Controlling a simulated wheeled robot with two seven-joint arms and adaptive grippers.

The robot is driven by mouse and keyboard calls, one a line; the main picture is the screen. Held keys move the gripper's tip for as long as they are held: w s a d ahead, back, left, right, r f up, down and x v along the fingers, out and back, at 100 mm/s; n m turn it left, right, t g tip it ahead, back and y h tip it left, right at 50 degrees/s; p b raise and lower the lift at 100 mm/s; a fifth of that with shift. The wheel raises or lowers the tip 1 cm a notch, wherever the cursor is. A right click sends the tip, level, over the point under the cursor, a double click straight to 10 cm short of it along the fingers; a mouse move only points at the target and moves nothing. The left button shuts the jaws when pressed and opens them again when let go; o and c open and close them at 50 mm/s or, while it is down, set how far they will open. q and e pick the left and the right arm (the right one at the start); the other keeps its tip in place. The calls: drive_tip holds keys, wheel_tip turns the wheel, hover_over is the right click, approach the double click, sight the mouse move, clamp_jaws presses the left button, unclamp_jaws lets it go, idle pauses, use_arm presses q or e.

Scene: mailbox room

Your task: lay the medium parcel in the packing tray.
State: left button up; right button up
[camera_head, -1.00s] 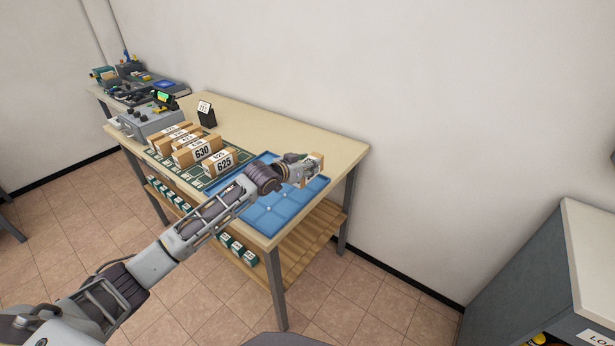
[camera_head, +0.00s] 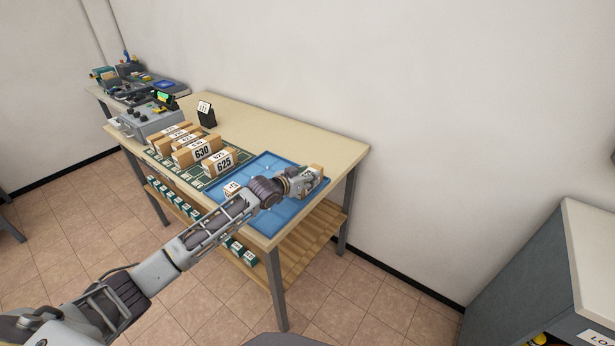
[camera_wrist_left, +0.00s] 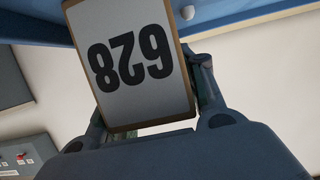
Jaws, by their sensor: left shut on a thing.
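My left gripper (camera_head: 305,184) is over the right end of the blue packing tray (camera_head: 262,217) and is shut on a brown parcel (camera_head: 318,171). In the left wrist view the parcel's white label (camera_wrist_left: 130,52) reads 628, upside down, between the two fingers. The tray's blue edge shows at the top of that view. I cannot tell if the parcel touches the tray. A small white-labelled parcel (camera_head: 232,187) shows at the tray's left side, partly behind my arm. My right gripper is out of view.
Parcels marked 630 (camera_head: 202,149) and 625 (camera_head: 221,162) stand with others on a green mat left of the tray. A small black sign (camera_head: 207,114) stands behind them. A grey control box (camera_head: 150,122) is further left. The table's back right is clear.

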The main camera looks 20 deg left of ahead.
use_arm(q)
drive_tip(key=o, duration=1.1)
drive_tip(key=shift+o, duration=0.3)
drive_tip(key=shift+r, duration=0.1)
drive_tip(key=shift+v, duration=0.75)
drive_tip(key=v, duration=0.3)
drive_tip(key=shift+s, duration=0.15)
drive_tip(key=shift+v, duration=3.35)
drive_tip(key=shift+s+a+r, duration=0.1)
drive_tip(key=shift+s, duration=0.1)
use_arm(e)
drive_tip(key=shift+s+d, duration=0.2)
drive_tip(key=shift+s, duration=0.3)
